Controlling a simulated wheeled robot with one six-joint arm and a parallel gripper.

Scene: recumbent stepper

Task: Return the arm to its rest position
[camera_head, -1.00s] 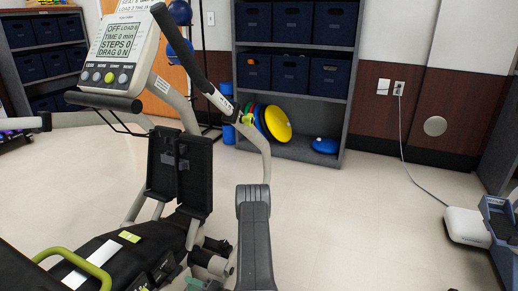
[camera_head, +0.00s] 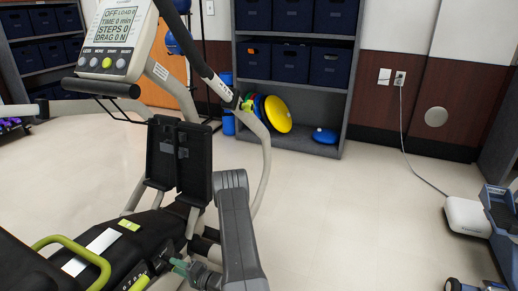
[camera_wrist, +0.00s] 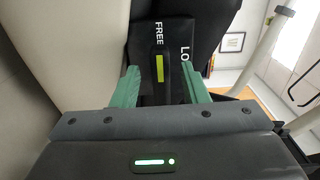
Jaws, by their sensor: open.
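My arm (camera_head: 235,225) reaches down in front of the recumbent stepper (camera_head: 150,235) in the head view. My gripper (camera_head: 180,267) is low beside the stepper's black seat base, partly hidden by my own wrist. In the wrist view my gripper (camera_wrist: 160,82) shows two green fingers spread apart. Beyond them is a black stepper part (camera_wrist: 160,40) marked "FREE" and "LO", with a yellow-green stripe. Whether the fingers touch it, I cannot tell. The console (camera_head: 117,40) reads OFF, TIME 0 min, STEPS 0.
The stepper's beige handle arm (camera_head: 266,165) curves close behind my arm. A yellow-green handle (camera_head: 85,255) is at the lower left. A shelf (camera_head: 348,105) with dark bins stands behind. A white box (camera_head: 467,217) is at the right. Floor right of my arm is clear.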

